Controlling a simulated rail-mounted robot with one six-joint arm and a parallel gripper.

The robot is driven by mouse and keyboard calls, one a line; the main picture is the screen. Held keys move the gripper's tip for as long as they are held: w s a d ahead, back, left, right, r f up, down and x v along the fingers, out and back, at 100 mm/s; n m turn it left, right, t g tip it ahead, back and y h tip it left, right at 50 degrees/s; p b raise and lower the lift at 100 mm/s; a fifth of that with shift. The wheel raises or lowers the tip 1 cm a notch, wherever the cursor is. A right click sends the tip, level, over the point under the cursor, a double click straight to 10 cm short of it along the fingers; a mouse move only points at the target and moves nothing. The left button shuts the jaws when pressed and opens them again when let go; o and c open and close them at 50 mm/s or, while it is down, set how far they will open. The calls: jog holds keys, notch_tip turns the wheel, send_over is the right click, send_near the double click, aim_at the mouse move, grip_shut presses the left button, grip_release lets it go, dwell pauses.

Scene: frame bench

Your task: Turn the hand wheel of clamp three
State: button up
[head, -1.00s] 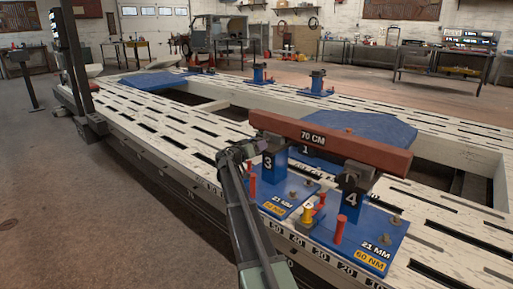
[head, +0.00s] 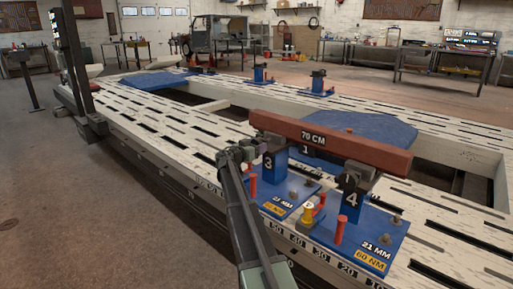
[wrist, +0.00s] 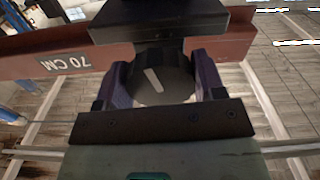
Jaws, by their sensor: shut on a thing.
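Clamp three (head: 277,162) is a blue post marked 3 on a blue base plate at the near edge of the frame bench (head: 157,108). My gripper (head: 246,154) is at its left side, just under the beam. In the wrist view my gripper (wrist: 162,82) has its two purple-padded fingers on either side of the dark round hand wheel (wrist: 174,84) and is shut on it. A white mark on the wheel's face leans slightly from upright. In the head view my wrist and fingers mostly hide the wheel.
A red-brown beam marked 70 CM (head: 330,138) lies across clamp three and clamp four (head: 349,200), close above my gripper. Red pins (head: 339,230) and a yellow-topped piece (head: 308,212) stand on the base plates. Open floor (head: 70,215) lies left of the bench.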

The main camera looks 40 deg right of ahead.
jog(key=o, duration=0.9)
jog(key=shift+o, duration=0.2)
jog(key=shift+a, duration=0.1)
jog(key=s+a, duration=0.1)
jog(key=a, duration=0.9)
jog(key=shift+s+a, duration=0.3)
jog(key=shift+s, duration=0.1)
